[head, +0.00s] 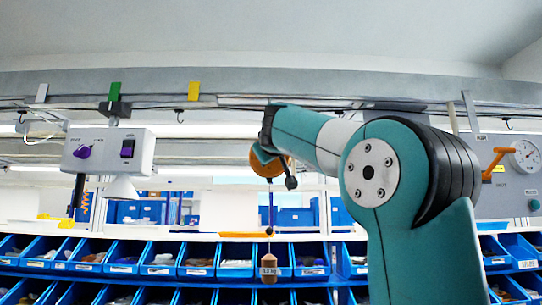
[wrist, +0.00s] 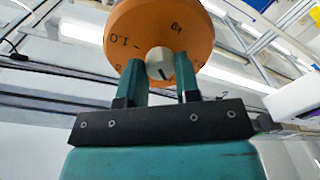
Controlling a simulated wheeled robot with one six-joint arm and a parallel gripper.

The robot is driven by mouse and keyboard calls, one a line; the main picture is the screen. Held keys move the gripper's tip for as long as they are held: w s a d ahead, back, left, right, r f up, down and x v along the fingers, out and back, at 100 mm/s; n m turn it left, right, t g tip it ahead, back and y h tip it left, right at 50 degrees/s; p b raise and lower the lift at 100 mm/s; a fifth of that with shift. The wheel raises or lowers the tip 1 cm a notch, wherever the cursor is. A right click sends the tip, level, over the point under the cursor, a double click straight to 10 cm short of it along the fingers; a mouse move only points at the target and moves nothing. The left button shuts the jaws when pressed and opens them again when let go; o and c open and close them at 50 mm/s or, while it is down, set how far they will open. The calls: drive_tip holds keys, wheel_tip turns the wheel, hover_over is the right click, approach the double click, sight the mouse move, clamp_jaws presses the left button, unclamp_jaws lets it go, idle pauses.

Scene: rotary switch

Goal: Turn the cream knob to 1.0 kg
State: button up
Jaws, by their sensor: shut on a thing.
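The cream knob (wrist: 157,56) sits at the middle of an orange round dial in the wrist view. My gripper (wrist: 159,66) is shut on it, one finger on each side. A dark line on the knob points toward the bottom of the picture, between the fingers. The orange dial (wrist: 185,28) carries a 1.0 mark at the left of the knob and "kg" above right. Other marks are partly hidden by the fingers. In the head view the dial (head: 267,164) shows beside my gripper, and the knob is hidden.
A weight (head: 268,269) hangs on a line below the dial. A grey box (head: 107,150) with a purple knob and black switch is at left. A grey gauge panel (head: 508,180) with an orange lever is at right. Blue bins (head: 160,268) line the lower part.

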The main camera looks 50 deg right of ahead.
drive_tip(key=m+b, duration=0.3)
drive_tip(key=m, duration=1.2)
drive_tip(key=m+g+h+b, duration=0.1)
drive_tip(key=m+b, duration=0.3)
drive_tip(key=m, duration=1.1)
drive_tip(key=shift+w+a, duration=0.15)
drive_tip(key=shift+w, duration=0.05)
drive_tip(key=shift+g+h, duration=0.3)
drive_tip(key=o, duration=0.9)
drive_tip(key=shift+r, duration=0.1)
